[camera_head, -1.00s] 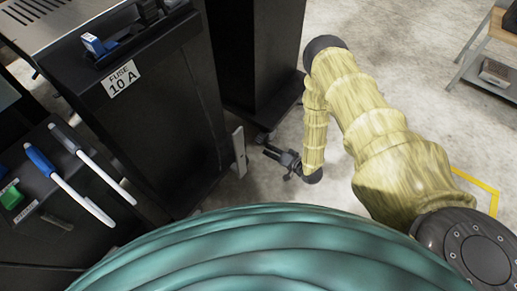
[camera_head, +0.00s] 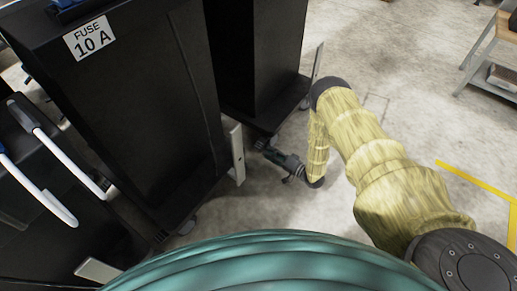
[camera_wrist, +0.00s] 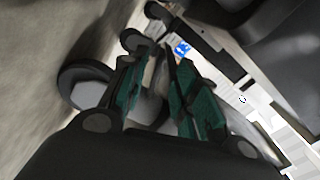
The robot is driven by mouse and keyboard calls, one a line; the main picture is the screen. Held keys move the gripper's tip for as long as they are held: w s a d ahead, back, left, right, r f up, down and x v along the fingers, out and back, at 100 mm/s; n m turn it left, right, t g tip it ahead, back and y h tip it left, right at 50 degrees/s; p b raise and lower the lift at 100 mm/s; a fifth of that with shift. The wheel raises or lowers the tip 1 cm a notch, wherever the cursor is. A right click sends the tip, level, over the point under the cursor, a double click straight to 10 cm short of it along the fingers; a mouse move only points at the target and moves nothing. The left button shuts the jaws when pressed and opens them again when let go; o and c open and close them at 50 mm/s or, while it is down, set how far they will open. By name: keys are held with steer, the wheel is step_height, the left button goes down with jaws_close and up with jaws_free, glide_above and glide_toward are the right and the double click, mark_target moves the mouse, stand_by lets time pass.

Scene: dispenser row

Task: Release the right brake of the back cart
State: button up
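The back cart (camera_head: 262,50) looks to be the tall black unit behind the fuse unit in the head view. A small dark caster part (camera_head: 262,143) shows at its near bottom corner. My gripper (camera_head: 270,152) is low over the floor beside that corner, pointing left. In the wrist view, the dark green fingers of my gripper (camera_wrist: 152,62) stand apart, with a gap between them. A wheel with a pale hub and black rim (camera_wrist: 88,88) lies left of the fingers. Dark caster parts (camera_wrist: 135,40) show near the fingertips. I cannot tell which part is the brake, or whether the fingers touch it.
A black unit labelled "FUSE 10 A" (camera_head: 90,38) stands at left, with a pale upright plate (camera_head: 236,152) at its side close to my gripper. A wooden-topped table (camera_head: 508,25) is at far right. The concrete floor right of my arm is open.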

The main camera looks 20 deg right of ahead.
mark_target(258, 146)
steer(key=shift+b+x, duration=0.9)
steer(key=shift+x, duration=2.6)
jaws_close()
